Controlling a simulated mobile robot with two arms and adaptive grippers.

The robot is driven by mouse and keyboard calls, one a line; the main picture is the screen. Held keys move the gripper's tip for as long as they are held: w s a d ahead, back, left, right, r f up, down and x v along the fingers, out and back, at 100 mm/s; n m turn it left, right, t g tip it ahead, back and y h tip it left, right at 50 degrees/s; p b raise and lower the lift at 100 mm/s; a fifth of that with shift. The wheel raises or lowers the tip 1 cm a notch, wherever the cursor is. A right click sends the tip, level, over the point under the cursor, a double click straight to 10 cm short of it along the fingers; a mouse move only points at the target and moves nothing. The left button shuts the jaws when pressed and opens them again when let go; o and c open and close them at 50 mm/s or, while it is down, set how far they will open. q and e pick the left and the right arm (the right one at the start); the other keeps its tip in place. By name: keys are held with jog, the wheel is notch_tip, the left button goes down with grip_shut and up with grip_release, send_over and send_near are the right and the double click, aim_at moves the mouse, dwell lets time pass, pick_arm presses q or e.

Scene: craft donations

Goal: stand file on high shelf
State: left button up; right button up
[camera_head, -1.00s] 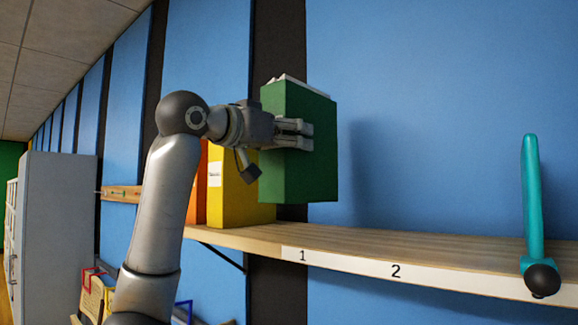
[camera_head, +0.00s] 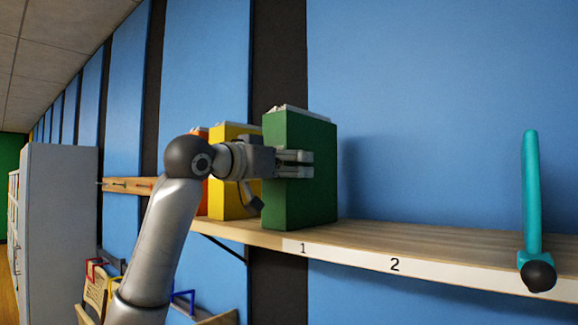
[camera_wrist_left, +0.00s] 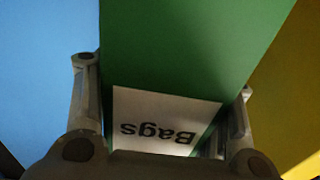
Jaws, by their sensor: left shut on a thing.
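A green file (camera_head: 312,200) is upright at the shelf, just right of a yellow file. My left gripper (camera_head: 308,164) is shut on it, one finger on each side of the spine. In the left wrist view the green file (camera_wrist_left: 190,50) fills the middle, with a white label reading "Bags" between the fingers of my left gripper (camera_wrist_left: 160,115). The bottom of the file is at about the level of the wooden high shelf (camera_head: 420,240); I cannot tell whether it touches. My right gripper is not in view.
A yellow file (camera_head: 228,195) and an orange file (camera_head: 202,205) stand to the left on the shelf. A teal object with a dark ball end (camera_head: 531,200) is at the right. The shelf between is bare, with edge labels 1 and 2. A grey cabinet (camera_head: 60,220) stands far left.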

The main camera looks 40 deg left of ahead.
pick_arm(q)
jog(key=o, duration=1.4)
jog(key=shift+d, duration=0.1)
jog(key=shift+o, duration=0.8)
jog(key=shift+s, duration=0.35)
jog(key=s+a+b, duration=0.1)
jog(key=s+b, duration=0.3)
jog(key=s, duration=0.7)
jog(key=shift+s+b, duration=0.2)
jog(key=shift+b, duration=0.1)
